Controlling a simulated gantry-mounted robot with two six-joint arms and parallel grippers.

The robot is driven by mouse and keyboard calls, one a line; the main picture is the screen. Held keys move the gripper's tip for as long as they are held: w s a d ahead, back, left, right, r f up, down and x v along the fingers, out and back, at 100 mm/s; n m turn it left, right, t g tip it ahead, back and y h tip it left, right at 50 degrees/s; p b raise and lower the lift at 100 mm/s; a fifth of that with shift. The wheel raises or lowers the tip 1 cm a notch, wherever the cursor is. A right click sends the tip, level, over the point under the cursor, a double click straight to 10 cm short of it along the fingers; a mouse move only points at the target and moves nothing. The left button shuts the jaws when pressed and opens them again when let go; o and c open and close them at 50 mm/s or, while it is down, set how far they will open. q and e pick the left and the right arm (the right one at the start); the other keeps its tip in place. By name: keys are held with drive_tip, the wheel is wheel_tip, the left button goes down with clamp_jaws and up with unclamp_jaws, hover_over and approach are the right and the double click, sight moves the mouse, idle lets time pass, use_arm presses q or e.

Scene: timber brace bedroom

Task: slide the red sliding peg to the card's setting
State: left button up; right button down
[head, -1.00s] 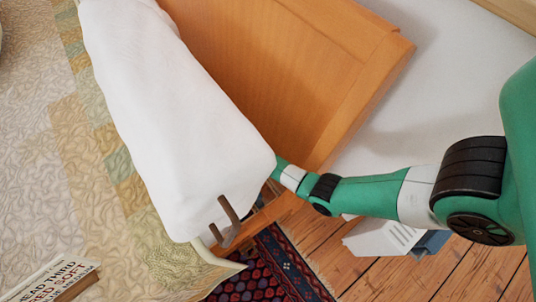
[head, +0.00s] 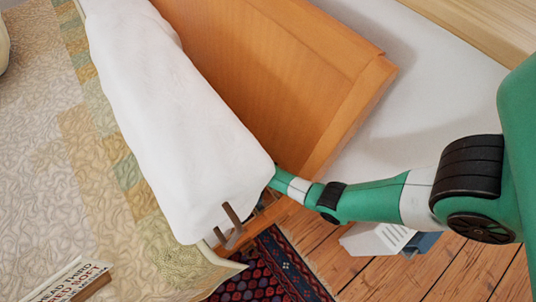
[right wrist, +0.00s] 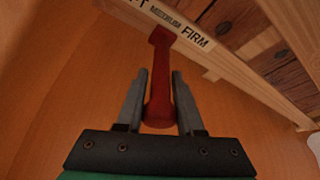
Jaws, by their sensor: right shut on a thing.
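The red sliding peg (right wrist: 160,85) shows in the right wrist view, between the two grey fingers of my right gripper (right wrist: 158,85), which is shut on it. The peg's far end meets a wooden rail (right wrist: 240,77) marked with a partly cut-off word ending in T, then MEDIUM and FIRM. That end lies by the MEDIUM mark, left of FIRM. A card (head: 72,282) at the lower left of the head view shows the words HEAD THIRD and SOFT, partly cut off. In the head view my right gripper and the peg are hidden behind the white bundle. My left gripper is out of view.
A long white cloth-covered bundle (head: 175,120) lies along the quilted bed's edge (head: 125,175). A brown hook-like piece (head: 233,225) sticks out at its near end. An orange wooden panel (head: 290,75) stands beside it. A patterned rug (head: 265,270) lies on the plank floor.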

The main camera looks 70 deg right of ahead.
drive_tip(key=shift+s+a+r+p, duration=0.1)
drive_tip(key=shift+s+a+p, duration=0.3)
drive_tip(key=shift+s, duration=0.2)
drive_tip(key=shift+s+a+r+p, duration=0.1)
drive_tip(key=shift+s+a+p, duration=0.3)
drive_tip(key=shift+s, duration=0.15)
drive_tip(key=shift+s+a+f, duration=0.1)
drive_tip(key=shift+f, duration=0.05)
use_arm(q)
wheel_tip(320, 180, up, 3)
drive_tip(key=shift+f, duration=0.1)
use_arm(e)
drive_tip(key=shift+f, duration=0.1)
drive_tip(key=c, duration=0.6)
unclamp_jaws()
